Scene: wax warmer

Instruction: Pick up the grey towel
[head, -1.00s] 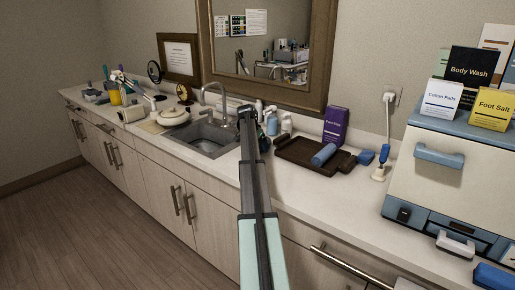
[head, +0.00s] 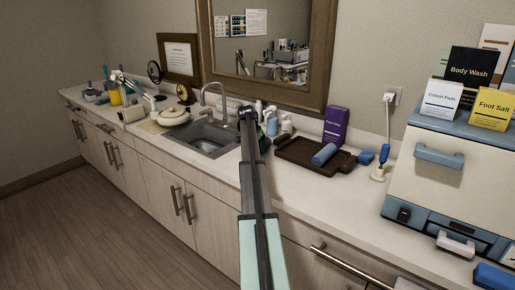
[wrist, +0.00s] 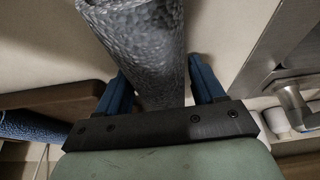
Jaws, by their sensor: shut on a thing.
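The grey towel (wrist: 145,45) is a rolled, textured cylinder in the wrist view. It lies between the two blue fingers of my gripper (wrist: 160,86), which is shut on it. Its far end runs out of the top of the picture. In the head view my arm reaches over the counter between the sink and the tray, and hides the towel. I cannot tell whether the towel still touches the counter.
The sink (head: 205,141) and faucet (head: 216,97) are left. A purple box (head: 335,126) and bottles stand behind. The white warmer cabinet (head: 426,178) is far right.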

